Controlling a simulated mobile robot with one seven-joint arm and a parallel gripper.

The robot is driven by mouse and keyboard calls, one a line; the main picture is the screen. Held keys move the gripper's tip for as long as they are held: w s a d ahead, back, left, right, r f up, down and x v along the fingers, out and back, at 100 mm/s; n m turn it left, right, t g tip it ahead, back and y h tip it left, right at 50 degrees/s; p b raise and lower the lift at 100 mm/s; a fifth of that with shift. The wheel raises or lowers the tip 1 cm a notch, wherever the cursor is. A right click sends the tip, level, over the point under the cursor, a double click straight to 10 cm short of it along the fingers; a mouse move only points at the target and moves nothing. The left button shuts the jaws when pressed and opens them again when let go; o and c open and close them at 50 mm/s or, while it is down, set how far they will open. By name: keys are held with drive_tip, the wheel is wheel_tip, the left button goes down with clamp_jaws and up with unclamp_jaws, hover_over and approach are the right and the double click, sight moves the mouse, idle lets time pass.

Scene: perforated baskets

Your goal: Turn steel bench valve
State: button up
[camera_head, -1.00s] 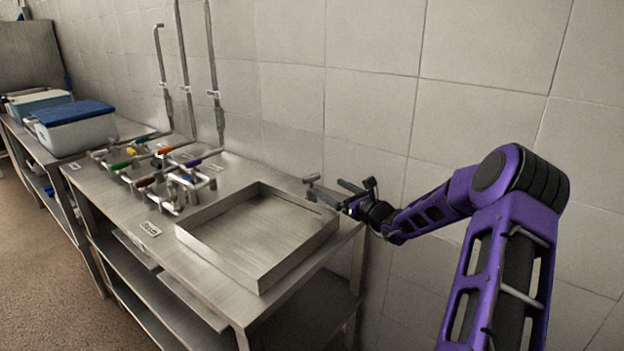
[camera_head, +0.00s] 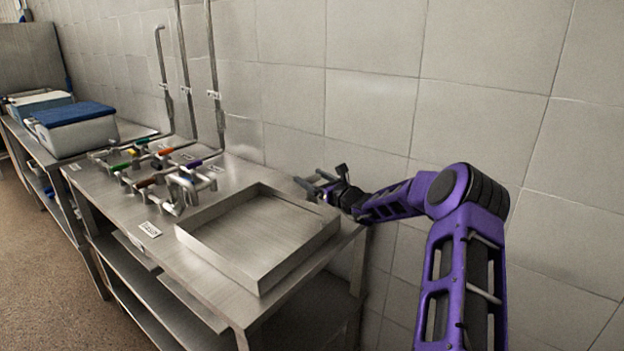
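The steel bench (camera_head: 150,265) carries a group of pipes with several coloured valve handles. I cannot tell which handle the task means. My gripper (camera_head: 305,184) is above the back right corner of the steel tray, to the right of the valves and apart from them. Its two fingers look spread, with nothing seen between them.
A shallow steel tray (camera_head: 217,271) takes up the right end of the bench. White label cards (camera_head: 150,229) lie on the bench top. A cool box with a blue lid (camera_head: 75,113) stands at the far left. The tiled wall (camera_head: 370,110) rises close behind the bench and my arm.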

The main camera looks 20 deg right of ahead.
drive_tip(key=c, duration=1)
drive_tip(key=shift+o, duration=0.2)
drive_tip(key=shift+r+n+y+p, duration=0.25)
drive_tip(key=shift+n+y+p, duration=0.25)
drive_tip(key=shift+y+p, duration=0.3)
drive_tip(key=shift+f+n+g+y+p, duration=0.15)
drive_tip(key=shift+n+g+y+p, duration=0.25)
drive_tip(key=shift+n+g+y, duration=0.75)
drive_tip(key=o, duration=1.2)
drive_tip(key=shift+f, duration=0.1)
drive_tip(key=v, duration=1.6)
drive_tip(key=shift+s+d+f+p, duration=0.2)
drive_tip(key=shift+d+p, duration=0.15)
drive_tip(key=shift+s+d, duration=0.2)
drive_tip(key=shift+s, duration=0.2)
